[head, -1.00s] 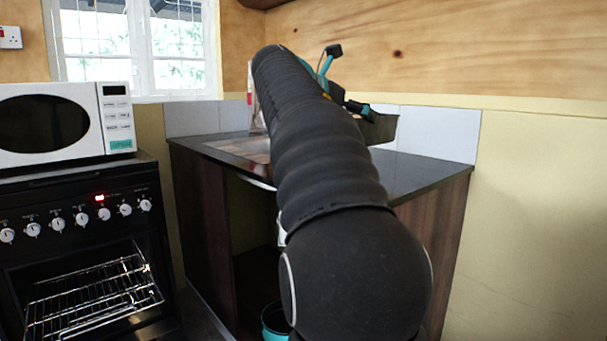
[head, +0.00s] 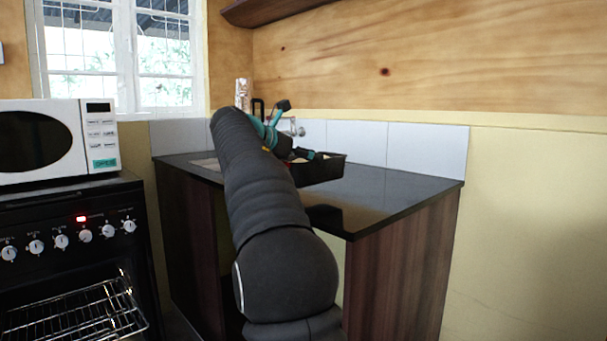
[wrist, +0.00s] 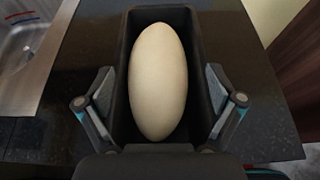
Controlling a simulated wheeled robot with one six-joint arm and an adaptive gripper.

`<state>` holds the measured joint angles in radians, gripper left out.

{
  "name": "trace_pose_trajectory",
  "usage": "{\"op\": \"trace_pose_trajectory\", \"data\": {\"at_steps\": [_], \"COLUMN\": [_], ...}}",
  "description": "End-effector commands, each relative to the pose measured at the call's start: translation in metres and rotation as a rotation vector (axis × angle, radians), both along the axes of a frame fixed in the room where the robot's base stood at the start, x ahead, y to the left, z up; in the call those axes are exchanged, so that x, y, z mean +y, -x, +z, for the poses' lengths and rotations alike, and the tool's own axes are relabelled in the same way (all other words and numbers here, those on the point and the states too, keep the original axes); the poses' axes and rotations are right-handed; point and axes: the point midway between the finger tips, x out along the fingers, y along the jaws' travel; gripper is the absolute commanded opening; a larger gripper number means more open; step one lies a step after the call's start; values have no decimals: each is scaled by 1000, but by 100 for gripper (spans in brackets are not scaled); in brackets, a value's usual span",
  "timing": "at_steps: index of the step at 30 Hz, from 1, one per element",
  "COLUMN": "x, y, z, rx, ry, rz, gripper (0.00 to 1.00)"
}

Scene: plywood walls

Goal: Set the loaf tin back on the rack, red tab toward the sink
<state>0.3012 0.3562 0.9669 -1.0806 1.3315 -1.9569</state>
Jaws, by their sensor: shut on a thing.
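The loaf tin (head: 325,171) is a dark, long box above the counter in the head view. In the wrist view the tin (wrist: 122,50) holds a pale, smooth oval loaf (wrist: 158,80). My gripper (wrist: 158,92) is shut on the tin, one finger on each long side. The steel sink (wrist: 40,50) lies left of the tin in the wrist view. The wire rack (head: 75,312) sits in the open oven at lower left in the head view.
The black counter (head: 385,192) has clear room to the right of the tin. A white microwave (head: 100,140) stands on the stove (head: 70,205). Tiles and a wooden wall bound the counter's back. A shelf (head: 275,12) hangs above.

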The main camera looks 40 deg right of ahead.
Motion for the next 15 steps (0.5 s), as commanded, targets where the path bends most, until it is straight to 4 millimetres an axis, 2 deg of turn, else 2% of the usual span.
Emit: {"op": "trace_pose_trajectory", "data": {"at_steps": [4,10,15], "x": [0,0,0], "y": [0,0,0], "z": [-8,-35,-39], "rx": [-2,0,-3], "ry": [2,2,3], "rz": [-1,0,-1], "gripper": [51,51,51]}}
